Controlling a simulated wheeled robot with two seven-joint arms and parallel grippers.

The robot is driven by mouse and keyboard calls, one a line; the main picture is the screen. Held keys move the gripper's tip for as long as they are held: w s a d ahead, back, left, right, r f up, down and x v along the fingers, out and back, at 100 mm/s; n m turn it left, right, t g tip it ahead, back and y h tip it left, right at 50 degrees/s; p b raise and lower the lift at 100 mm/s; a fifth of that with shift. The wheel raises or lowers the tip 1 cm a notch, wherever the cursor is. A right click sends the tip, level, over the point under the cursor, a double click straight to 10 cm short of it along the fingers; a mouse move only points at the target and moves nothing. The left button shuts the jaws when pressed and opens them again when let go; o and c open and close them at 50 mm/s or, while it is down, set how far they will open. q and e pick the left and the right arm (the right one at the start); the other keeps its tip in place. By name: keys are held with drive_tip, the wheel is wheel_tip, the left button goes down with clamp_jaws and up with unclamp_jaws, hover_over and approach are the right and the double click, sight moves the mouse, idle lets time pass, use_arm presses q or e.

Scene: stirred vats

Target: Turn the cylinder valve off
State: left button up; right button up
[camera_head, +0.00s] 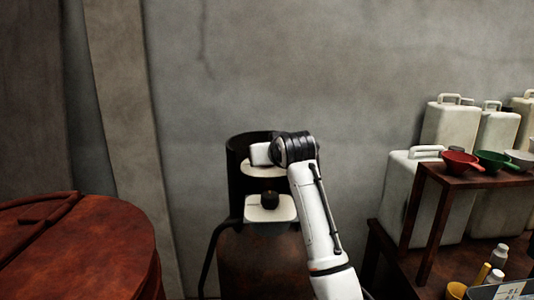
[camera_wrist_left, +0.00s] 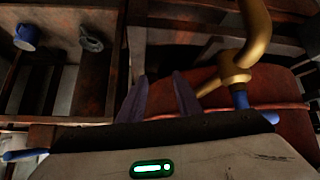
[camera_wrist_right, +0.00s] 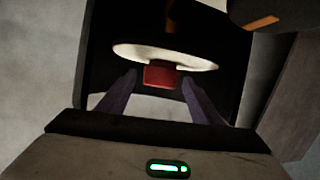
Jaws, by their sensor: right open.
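The cylinder (camera_head: 255,270) has a rusty body, with a dark collar (camera_head: 236,180) around its top. Inside the collar is a pale round disc (camera_head: 250,171). The right wrist view shows the pale disc (camera_wrist_right: 130,52) with a red valve knob (camera_wrist_right: 160,75) at its lower edge. My right gripper (camera_wrist_right: 160,78) is open, its fingers on either side of the red knob; contact cannot be told. In the head view my right arm reaches the collar and hides part of it; the red knob is not visible there. My left gripper (camera_wrist_left: 160,80) is open and empty, away from the cylinder.
A rusty vat lid (camera_head: 80,245) stands at left. At right are white canisters (camera_head: 450,125) and a shelf with red (camera_head: 460,162) and green (camera_head: 492,160) funnels. The left wrist view shows a brass pipe (camera_wrist_left: 256,35) and a blue cup (camera_wrist_left: 27,38).

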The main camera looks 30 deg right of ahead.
drive_tip(key=shift+w+d+f, duration=0.15)
drive_tip(key=shift+w+f, duration=0.05)
drive_tip(key=shift+w, duration=0.45)
drive_tip(key=c, duration=1.1)
drive_tip(key=shift+o, duration=0.2)
drive_tip(key=shift+f+m+g+h, duration=0.1)
drive_tip(key=shift+m+g+h, duration=0.3)
drive_tip(key=shift+m+h, duration=0.55)
use_arm(q)
drive_tip(key=shift+w+r, duration=0.25)
use_arm(e)
drive_tip(key=shift+m+g+h, duration=0.8)
drive_tip(key=shift+m+h, duration=0.55)
drive_tip(key=shift+h, duration=0.1)
drive_tip(key=o, duration=1.1)
drive_tip(key=shift+c, duration=0.2)
